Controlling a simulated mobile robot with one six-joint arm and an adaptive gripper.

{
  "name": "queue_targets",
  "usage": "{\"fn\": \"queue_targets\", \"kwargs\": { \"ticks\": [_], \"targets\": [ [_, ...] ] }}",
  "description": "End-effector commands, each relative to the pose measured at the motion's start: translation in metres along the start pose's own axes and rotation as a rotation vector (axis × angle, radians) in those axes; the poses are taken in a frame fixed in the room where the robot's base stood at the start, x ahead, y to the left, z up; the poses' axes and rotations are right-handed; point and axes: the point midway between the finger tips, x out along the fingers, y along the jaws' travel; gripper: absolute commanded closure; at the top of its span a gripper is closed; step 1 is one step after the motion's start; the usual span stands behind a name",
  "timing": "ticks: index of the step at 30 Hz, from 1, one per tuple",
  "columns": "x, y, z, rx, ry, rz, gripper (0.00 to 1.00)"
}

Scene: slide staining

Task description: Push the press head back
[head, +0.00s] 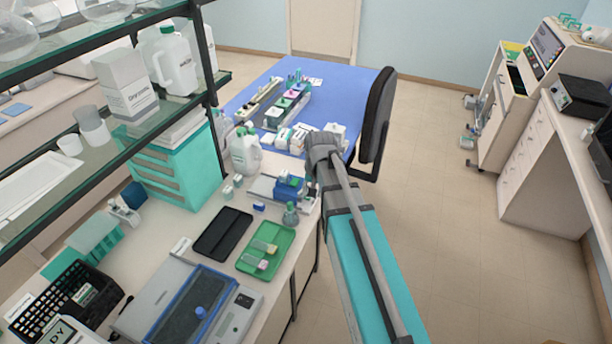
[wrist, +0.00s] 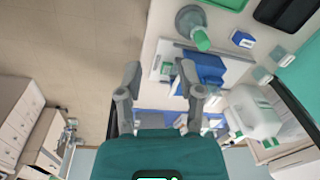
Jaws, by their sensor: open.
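A blue block (wrist: 208,68), which looks like the press head, sits on a flat grey base (wrist: 172,52) near the bench edge. The same blue block also shows in the head view (head: 289,187), partly behind the end of my arm. In the wrist view my gripper (wrist: 160,80) has its two fingers spread with nothing between them. The right finger overlaps the blue part in the picture; I cannot tell whether it touches. The fingertips are hard to make out in the head view.
A small flask with a green top (head: 290,215) stands close beside the press. A green tray (head: 266,249) and a black tray (head: 223,234) lie nearer on the bench. A white jug (head: 244,152) stands behind. Left of the bench in the wrist view is open floor (wrist: 75,45).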

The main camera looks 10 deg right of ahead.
Motion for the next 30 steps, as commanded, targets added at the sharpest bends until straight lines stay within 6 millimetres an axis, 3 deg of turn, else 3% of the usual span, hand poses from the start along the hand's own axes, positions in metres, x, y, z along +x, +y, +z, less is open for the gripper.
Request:
{"fn": "queue_targets", "kwargs": {
  "ticks": [1, 3, 6, 10, 15, 30],
  "targets": [
    [-0.016, -0.004, -0.031, 0.048, 0.004, -0.013, 0.52],
    [-0.025, -0.007, -0.056, 0.112, 0.008, -0.031, 0.52],
    [-0.036, -0.009, -0.087, 0.191, 0.014, -0.054, 0.52],
    [-0.044, -0.010, -0.113, 0.263, 0.017, -0.075, 0.52],
    [-0.047, -0.010, -0.123, 0.300, 0.018, -0.086, 0.52],
    [-0.043, -0.010, -0.122, 0.301, 0.018, -0.086, 0.52]
  ]
}}
